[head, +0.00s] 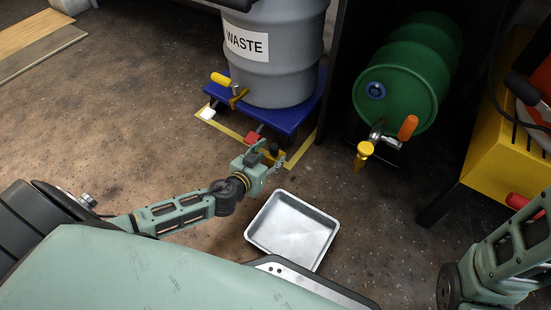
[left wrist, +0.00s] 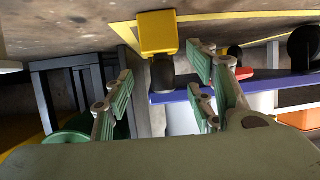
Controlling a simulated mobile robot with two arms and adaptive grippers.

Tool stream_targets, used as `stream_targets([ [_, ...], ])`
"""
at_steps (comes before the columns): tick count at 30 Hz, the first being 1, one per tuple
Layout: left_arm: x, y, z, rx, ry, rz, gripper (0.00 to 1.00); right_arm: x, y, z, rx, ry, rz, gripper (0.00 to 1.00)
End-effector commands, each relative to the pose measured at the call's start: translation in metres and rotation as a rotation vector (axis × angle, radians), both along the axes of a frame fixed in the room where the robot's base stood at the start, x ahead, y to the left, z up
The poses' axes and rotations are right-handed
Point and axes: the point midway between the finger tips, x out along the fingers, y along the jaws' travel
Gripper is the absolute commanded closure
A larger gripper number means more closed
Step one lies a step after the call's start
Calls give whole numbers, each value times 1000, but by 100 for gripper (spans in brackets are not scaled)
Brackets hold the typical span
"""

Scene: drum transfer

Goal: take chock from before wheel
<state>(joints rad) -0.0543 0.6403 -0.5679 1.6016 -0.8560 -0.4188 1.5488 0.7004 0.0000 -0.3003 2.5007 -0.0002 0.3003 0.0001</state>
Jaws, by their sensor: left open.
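A yellow chock (left wrist: 157,32) lies on the floor against a dark wheel (left wrist: 162,73) in the left wrist view. In the head view the chock (head: 267,154) shows only partly behind my left gripper, beside the front corner of a blue dolly (head: 290,119). My left gripper (head: 268,163) is open and empty, low over the floor close to the chock. In the left wrist view the fingers of this gripper (left wrist: 160,68) are spread, with the wheel between them in the picture and the chock just beyond. My right gripper is out of view; only part of that arm shows.
A grey drum marked WASTE (head: 275,60) stands on the dolly, with a red pedal (head: 253,138) at its edge. A metal tray (head: 292,232) lies on the floor nearby. A green drum (head: 408,75) with a tap is at right.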

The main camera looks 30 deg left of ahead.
Motion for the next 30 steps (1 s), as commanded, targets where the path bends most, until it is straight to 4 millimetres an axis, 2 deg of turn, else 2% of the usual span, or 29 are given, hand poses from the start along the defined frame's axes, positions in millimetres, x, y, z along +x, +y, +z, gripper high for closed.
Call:
stream_targets([
  [1,7,-1,-5,1,-3,-2,49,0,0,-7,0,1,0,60],
  [5,16,-1,-7,0,-1,-1,49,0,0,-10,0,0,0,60],
  [14,18,-1,-7,0,0,0,50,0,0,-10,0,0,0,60],
  [30,18,-2,-7,-2,0,-1,97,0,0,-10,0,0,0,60],
])
